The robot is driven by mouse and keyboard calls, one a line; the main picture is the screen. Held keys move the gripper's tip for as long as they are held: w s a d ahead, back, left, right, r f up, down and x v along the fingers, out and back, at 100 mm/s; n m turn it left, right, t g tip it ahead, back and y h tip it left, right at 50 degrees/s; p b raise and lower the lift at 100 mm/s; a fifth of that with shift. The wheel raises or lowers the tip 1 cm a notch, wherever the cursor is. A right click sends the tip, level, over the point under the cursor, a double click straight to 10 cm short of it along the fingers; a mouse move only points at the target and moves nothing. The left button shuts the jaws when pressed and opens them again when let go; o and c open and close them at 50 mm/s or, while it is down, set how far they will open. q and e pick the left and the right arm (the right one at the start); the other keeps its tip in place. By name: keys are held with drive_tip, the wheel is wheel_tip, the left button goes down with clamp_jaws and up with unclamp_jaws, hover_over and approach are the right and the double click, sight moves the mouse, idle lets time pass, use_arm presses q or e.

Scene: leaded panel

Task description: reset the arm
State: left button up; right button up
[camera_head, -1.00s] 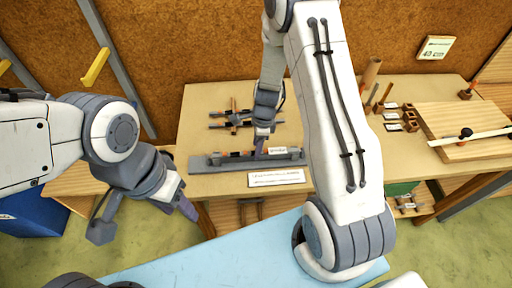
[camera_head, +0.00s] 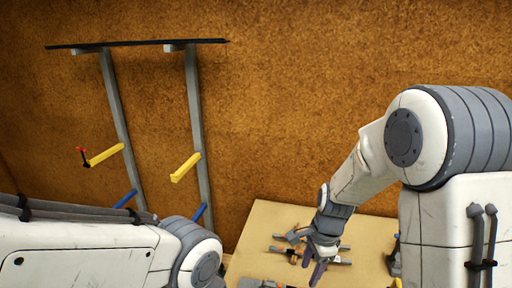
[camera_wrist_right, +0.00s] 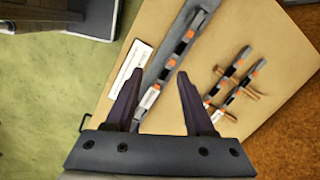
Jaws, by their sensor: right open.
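My right gripper (camera_head: 317,268) hangs over the wooden table (camera_head: 268,225) in the head view, in front of a crossed set of dark bars (camera_head: 288,252). In the right wrist view its dark fingers (camera_wrist_right: 157,80) are spread with nothing held between them. A grey rail (camera_wrist_right: 168,68) with black, white and orange parts lies on the table beyond and between the fingers. My left arm crosses the lower left of the head view; its gripper is out of the frame.
A white label card (camera_wrist_right: 130,62) lies beside the rail. Orange-tipped dark bars (camera_wrist_right: 228,85) lie to the right. On the brown wall, a rack has grey uprights (camera_head: 195,120), yellow arms (camera_head: 185,167) and a black top bar (camera_head: 135,43).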

drive_tip(key=s+a+r+n+b, duration=0.1)
drive_tip(key=s+a+r+n, duration=0.1)
drive_tip(key=s+n, duration=0.5)
drive_tip(key=s+a+r+n, duration=0.2)
drive_tip(key=s+a+n, duration=0.3)
drive_tip(key=s+n, duration=0.2)
drive_tip(key=s+a+r+n+b, duration=0.1)
drive_tip(key=s+a+r+n, duration=0.1)
drive_tip(key=s+n, duration=0.5)
drive_tip(key=a+n, duration=0.1)
drive_tip(key=n, duration=0.1)
drive_tip(key=shift+a+r+n+b, duration=0.25)
drive_tip(key=shift+r+n+b, duration=0.05)
drive_tip(key=shift+w, duration=0.1)
drive_tip(key=shift+c, duration=0.2)
